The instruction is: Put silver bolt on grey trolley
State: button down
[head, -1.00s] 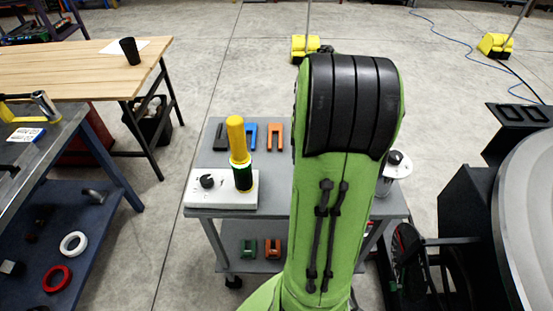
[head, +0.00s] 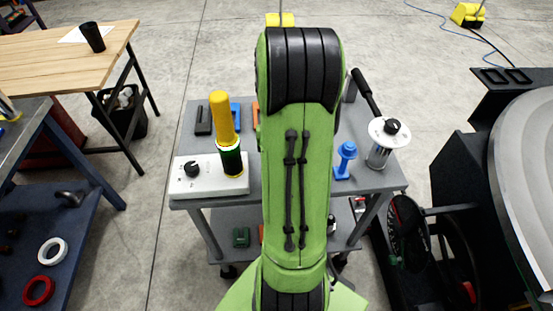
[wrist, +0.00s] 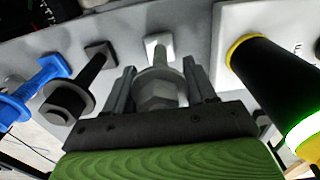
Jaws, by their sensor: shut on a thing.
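The silver bolt (wrist: 158,97) shows in the wrist view, with a hex nut near me, a round flange and a square far end. My gripper (wrist: 158,84) is shut on it, one finger on each side. The bolt's square end is over the grey trolley (wrist: 205,22); I cannot tell whether it touches. A black bolt (wrist: 68,98) and a blue bolt (wrist: 28,92) stand to its left. In the head view, the trolley (head: 190,128) is ahead of me and the blue bolt (head: 345,158) stands on it. My arm hides the gripper and silver bolt there.
A white control box (head: 208,183) and a black-yellow beacon (head: 230,155) stand on the trolley's left, close to my gripper's right in the wrist view. A silver canister (head: 379,155) with a white top stands at the trolley's right. A wooden table (head: 50,70) is far left.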

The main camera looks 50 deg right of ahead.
jog(key=shift+f, duration=0.25)
jog(key=shift+f, duration=0.1)
jog(key=shift+c, duration=1.6)
grip_release()
notch_tip(320, 180, up, 12)
jog(key=p, duration=0.3)
jog(key=w+a+r+n+t+h, duration=0.1)
jog(key=w+a+r+n, duration=0.15)
jog(key=a+r, duration=0.45)
jog(key=s+a+n+t, duration=0.2)
jog(key=s+a+n, duration=0.1)
jog(key=a, duration=0.6)
jog(key=s+a+n+t+y, duration=0.1)
jog(key=s+a+n, duration=0.3)
jog(key=a, duration=0.6)
jog(key=shift+s+r+t, duration=0.3)
jog(key=shift+s+t, duration=0.2)
jog(key=shift+t, duration=0.3)
